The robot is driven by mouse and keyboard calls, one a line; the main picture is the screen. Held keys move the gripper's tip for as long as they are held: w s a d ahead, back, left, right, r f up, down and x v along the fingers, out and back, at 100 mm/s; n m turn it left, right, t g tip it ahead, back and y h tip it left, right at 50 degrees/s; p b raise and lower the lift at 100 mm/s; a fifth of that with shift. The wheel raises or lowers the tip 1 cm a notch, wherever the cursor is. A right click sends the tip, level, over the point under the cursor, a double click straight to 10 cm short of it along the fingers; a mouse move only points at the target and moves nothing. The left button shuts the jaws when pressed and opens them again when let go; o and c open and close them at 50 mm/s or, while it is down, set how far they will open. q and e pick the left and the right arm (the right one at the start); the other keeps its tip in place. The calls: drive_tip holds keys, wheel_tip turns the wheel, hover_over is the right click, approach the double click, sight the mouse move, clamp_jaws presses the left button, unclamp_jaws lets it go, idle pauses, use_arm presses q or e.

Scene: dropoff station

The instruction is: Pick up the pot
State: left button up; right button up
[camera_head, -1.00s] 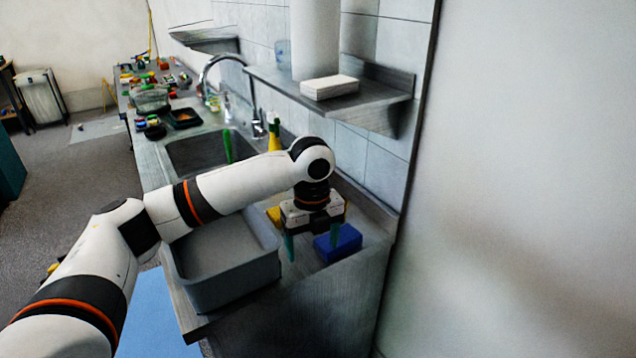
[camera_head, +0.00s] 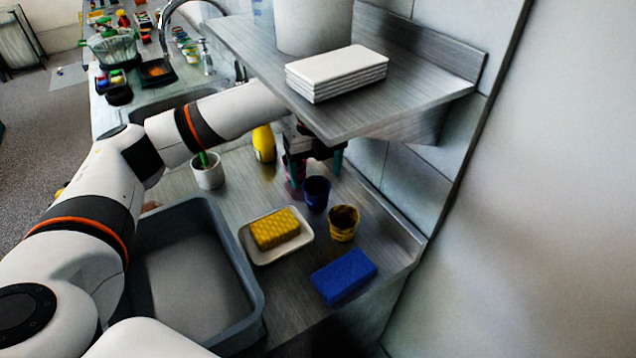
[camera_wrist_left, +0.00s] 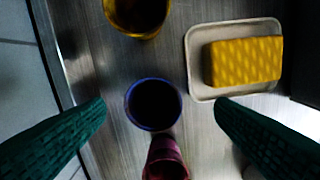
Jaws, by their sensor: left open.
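A dark blue pot (camera_head: 317,194) stands on the metal counter below the shelf. A yellow-brown patterned pot (camera_head: 343,223) stands just in front of it. A reddish-pink cup-like thing is partly hidden behind my gripper's finger. A white pot (camera_head: 208,172) with a green stem stands further left. My left gripper (camera_head: 315,172) is open and points down over the blue pot, partly under the shelf. In the left wrist view, the blue pot (camera_wrist_left: 153,104) lies between the spread green fingertips (camera_wrist_left: 160,106), not visibly touched. The pink thing (camera_wrist_left: 166,160) and patterned pot (camera_wrist_left: 137,16) flank it.
The shelf (camera_head: 390,110) with white stacked plates (camera_head: 335,72) overhangs my left arm. A yellow sponge (camera_head: 275,229) on a white dish (camera_head: 303,245), a blue sponge (camera_head: 343,276) and a grey tub (camera_head: 250,285) occupy the counter front. A yellow bottle (camera_head: 264,143) stands behind.

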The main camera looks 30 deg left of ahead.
sight(317, 190)
use_arm(q)
wheel_tip(317, 190, down, 2)
drive_tip(key=shift+w+f, duration=0.1)
drive_tip(key=shift+f, duration=0.15)
drive_tip(key=f, duration=0.1)
drive_tip(key=f+p, duration=0.1)
drive_tip(key=f, duration=0.1)
drive_tip(key=w+f, duration=0.1)
drive_tip(key=f, duration=0.1)
drive_tip(key=shift+a, duration=0.15)
drive_tip(key=shift+r, duration=0.1)
drive_tip(key=c, duration=1)
